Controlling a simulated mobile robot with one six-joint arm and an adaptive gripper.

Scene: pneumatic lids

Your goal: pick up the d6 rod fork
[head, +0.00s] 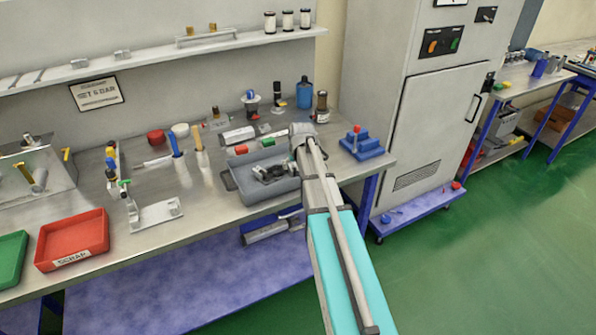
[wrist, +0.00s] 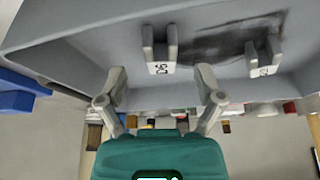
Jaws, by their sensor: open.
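A grey fork with two upright prongs (wrist: 159,48) stands in the grey tray, near the middle of the wrist view. Its white label is upside down and appears to read D-6. A second grey fork (wrist: 263,60) is to its right, with a label I cannot read surely. My gripper (wrist: 163,84) is open and empty. Its fingertips are apart, one on either side of the labelled fork in the picture, and nothing is between them. In the head view small grey and dark parts (head: 273,172) lie in the tray; I cannot tell the forks apart there.
The grey tray's (head: 244,197) walls surround the forks, and a dark smear marks its floor. A blue block with a red knob (head: 361,144) stands right of the tray. Bottles and small parts stand behind it. A red scrap bin (head: 72,236) is at the left.

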